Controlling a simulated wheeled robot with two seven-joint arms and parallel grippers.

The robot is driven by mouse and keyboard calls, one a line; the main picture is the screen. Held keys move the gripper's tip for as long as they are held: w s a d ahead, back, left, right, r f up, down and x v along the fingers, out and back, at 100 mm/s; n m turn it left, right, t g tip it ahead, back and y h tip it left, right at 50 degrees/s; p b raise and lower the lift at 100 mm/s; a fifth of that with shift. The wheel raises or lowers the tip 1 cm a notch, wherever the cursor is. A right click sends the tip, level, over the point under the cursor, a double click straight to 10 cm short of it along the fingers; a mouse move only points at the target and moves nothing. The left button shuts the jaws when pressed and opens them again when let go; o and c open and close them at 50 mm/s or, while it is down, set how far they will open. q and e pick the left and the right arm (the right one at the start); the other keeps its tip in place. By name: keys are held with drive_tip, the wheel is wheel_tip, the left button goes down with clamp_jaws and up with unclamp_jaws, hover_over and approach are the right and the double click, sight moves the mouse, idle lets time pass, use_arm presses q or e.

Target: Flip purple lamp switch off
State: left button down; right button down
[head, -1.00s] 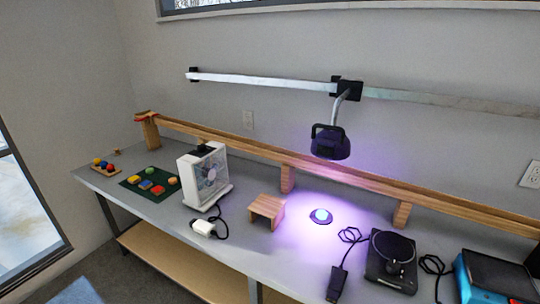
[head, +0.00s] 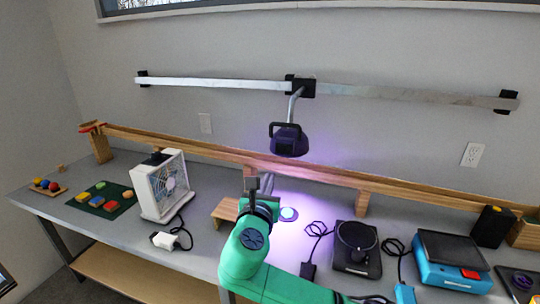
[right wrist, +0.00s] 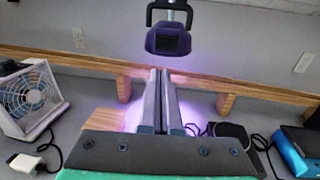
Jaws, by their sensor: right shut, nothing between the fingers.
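The purple lamp (head: 289,141) hangs from a metal rail on the wall and casts purple light on the table below. It has a black handle frame, and it also shows in the right wrist view (right wrist: 168,40), ahead of and above the fingers. A lamp switch cannot be made out clearly. My right gripper (head: 259,184) is shut and empty, below and a little left of the lamp and apart from it. In the right wrist view its two fingers (right wrist: 162,75) lie together, pointing toward the wall. My left gripper is not in view.
A wooden rail (head: 320,176) on blocks runs along the back of the table. A white fan (head: 160,188), a wooden stand (head: 224,211), a black turntable-like device (head: 357,250) and a blue device (head: 447,268) stand on the table. Cords lie between them.

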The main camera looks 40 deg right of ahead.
sight(279, 149)
drive_tip(key=shift+s+r, duration=0.1)
drive_tip(key=shift+r, duration=0.2)
drive_tip(key=p+x, duration=0.4)
drive_tip(key=x, duration=0.9)
drive_tip(key=shift+d+r, duration=0.1)
drive_tip(key=shift+r, duration=0.1)
drive_tip(key=shift+w+d+f, duration=0.15)
drive_tip(key=shift+w+d, duration=0.2)
drive_tip(key=shift+w, duration=0.05)
